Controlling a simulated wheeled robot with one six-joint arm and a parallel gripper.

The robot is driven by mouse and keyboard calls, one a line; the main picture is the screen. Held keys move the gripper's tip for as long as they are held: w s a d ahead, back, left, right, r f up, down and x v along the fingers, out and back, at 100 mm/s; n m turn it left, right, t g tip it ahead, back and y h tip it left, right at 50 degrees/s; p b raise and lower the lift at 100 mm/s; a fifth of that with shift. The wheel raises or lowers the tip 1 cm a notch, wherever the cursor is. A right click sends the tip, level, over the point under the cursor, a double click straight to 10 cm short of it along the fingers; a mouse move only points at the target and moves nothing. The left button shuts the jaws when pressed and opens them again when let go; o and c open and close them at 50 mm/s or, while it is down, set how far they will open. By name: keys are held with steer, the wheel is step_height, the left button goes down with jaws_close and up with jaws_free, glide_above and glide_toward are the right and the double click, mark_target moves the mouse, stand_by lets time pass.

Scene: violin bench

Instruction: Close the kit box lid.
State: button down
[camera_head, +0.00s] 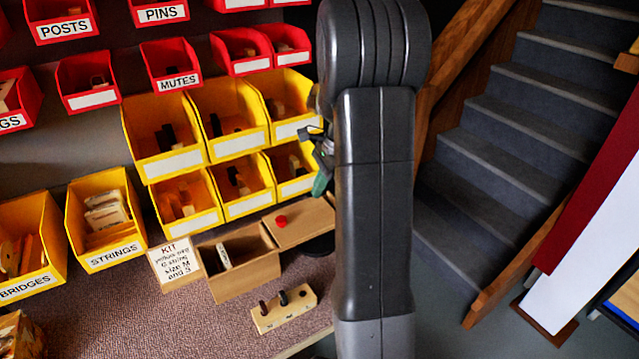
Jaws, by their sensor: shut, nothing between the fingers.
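The wooden kit box (240,282) stands on the bench, its left part open at the top. A small pale packet (224,256) stands inside it. The flat wooden lid (303,224) with a red knob (281,220) is off to the right of the opening, leaving the compartment uncovered. My gripper (322,172) is shut and empty, above and to the right of the knob and apart from it. My dark arm hides part of the gripper and may hide the lid's right end.
A kit card (175,262) leans left of the box. A wooden block with dark pegs (284,308) stands in front. Yellow bins (237,145) and red bins rise behind. Bare bench (170,325) lies at front left. Stairs (520,150) are at right, beyond my arm.

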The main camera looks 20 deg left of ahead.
mark_target(289, 225)
steer(key=x, duration=0.6)
steer(key=shift+s+a+f+p, duration=0.25)
steer(key=shift+s+a+p, duration=0.25)
steer(key=shift+s+a, duration=0.75)
steer(key=shift+a, duration=0.4)
steer(key=s+a+p, duration=0.1)
steer(key=s+a, duration=0.3)
steer(key=s, duration=0.1)
steer(key=s+a+p, duration=0.1)
steer(key=s+a, duration=0.3)
steer(key=s+a+p, duration=0.1)
steer(key=s+a, duration=0.3)
steer(key=s, duration=0.1)
steer(key=shift+s+a, duration=0.25)
steer(key=shift+s, duration=0.15)
